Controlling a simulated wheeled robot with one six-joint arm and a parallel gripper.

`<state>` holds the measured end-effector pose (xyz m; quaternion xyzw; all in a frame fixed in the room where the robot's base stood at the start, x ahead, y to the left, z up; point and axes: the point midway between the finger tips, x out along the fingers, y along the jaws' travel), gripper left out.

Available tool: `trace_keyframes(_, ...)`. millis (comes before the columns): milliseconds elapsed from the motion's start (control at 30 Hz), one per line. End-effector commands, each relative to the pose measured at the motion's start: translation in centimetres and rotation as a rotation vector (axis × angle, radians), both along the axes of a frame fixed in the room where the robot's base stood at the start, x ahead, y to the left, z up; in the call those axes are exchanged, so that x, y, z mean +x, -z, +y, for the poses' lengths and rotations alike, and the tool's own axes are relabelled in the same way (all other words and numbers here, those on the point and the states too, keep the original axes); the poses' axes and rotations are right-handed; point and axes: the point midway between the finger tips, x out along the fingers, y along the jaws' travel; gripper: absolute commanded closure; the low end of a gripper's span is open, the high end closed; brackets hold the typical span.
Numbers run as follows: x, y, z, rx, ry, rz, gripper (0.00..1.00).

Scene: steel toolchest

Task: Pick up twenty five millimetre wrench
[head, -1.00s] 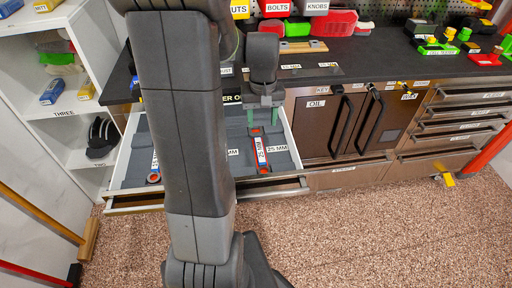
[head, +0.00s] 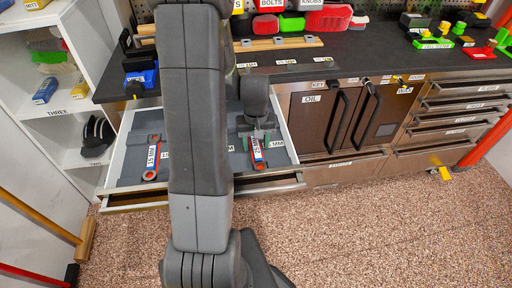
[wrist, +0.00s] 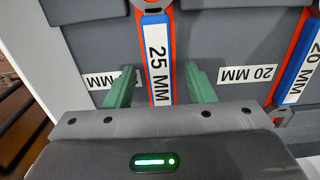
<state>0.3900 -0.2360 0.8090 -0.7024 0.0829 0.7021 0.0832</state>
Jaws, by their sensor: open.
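The twenty five millimetre wrench (wrist: 170,85), red-orange with a blue strip and a white "25 MM" label, lies in the open drawer. In the head view the wrench (head: 256,152) is partly hidden by my gripper. My gripper (wrist: 160,86) is open, its green fingers on either side of the wrench's handle, with a gap to each side. In the head view my gripper (head: 256,139) is low over the drawer. I cannot tell whether the fingertips touch the drawer floor.
The drawer walls surround both wrenches. The dark countertop (head: 340,62) with tools and bins is behind. A white shelf (head: 62,110) stands at left.

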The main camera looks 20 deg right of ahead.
Motion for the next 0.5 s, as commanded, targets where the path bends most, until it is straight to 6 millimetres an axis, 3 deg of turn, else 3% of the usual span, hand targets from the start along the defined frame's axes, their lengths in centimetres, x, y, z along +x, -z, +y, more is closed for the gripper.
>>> trace_keyframes(133,-0.01,-0.02,-0.01,0.0,0.0,0.0,0.51)
trace_keyframes(367,0.0,-0.03,-0.01,0.0,0.0,0.0,0.96)
trace_keyframes(500,0.01,-0.06,-0.01,0.0,0.0,-0.001,1.0)
